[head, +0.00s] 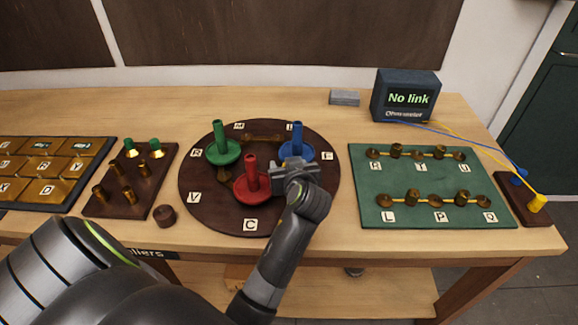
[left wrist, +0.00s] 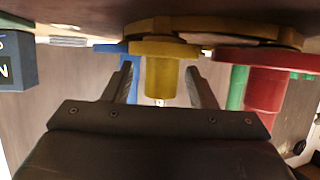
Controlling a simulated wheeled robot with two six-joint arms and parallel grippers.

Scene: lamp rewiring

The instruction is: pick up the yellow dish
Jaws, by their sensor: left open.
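The yellow dish (left wrist: 165,48) with its upright stem shows in the left wrist view, where the scene appears upside down. My left gripper (left wrist: 160,75) is open, with one finger on each side of the yellow stem; I cannot tell whether they touch it. In the head view my left gripper (head: 294,170) is over the right part of the round dark board (head: 212,202) and hides the yellow dish. A red dish (head: 252,190), a green dish (head: 222,153) and a blue dish (head: 297,152) stand on the same board, close around the gripper.
A green board (head: 420,180) with brass terminals lies to the right, with a "No link" box (head: 405,95) behind it. A brown peg block (head: 130,185) and a tray of brass plates (head: 50,165) lie left. A small dark cylinder (head: 164,215) stands near the table's front edge.

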